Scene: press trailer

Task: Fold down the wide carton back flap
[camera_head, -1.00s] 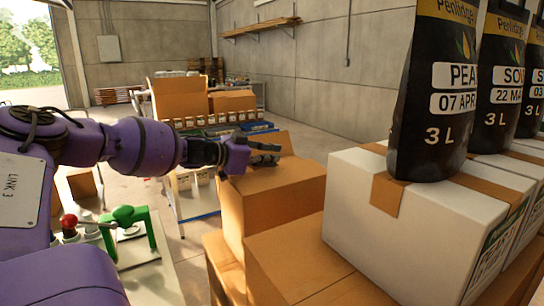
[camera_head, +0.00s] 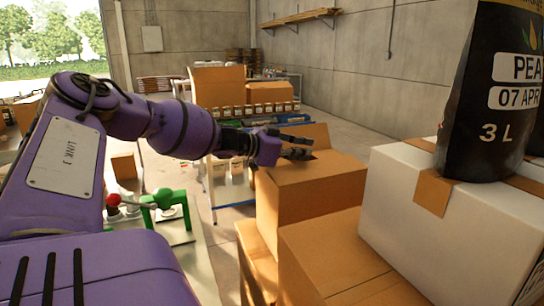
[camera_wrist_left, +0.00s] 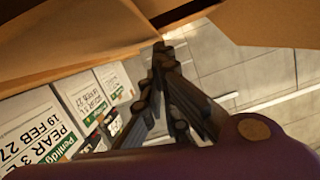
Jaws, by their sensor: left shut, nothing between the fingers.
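The brown carton (camera_head: 318,193) stands on other cartons in the middle of the head view. A brown flap (camera_head: 312,133) sticks up at its far edge, partly hidden by my gripper. My left gripper (camera_head: 308,154) reaches in from the left, low over the top of this carton, just in front of the raised flap. In the left wrist view, its dark fingers (camera_wrist_left: 163,50) are shut with nothing between them, close to brown cardboard (camera_wrist_left: 270,22). I cannot tell whether they touch it. My right gripper is not in view.
A white carton (camera_head: 430,235) bearing a black pouch (camera_head: 490,100) stands close on the right. Another brown carton (camera_head: 345,265) is in front. A green press (camera_head: 170,203) stands at lower left. Behind is a bench with an open carton (camera_head: 216,87) and jars. Concrete floor shows between.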

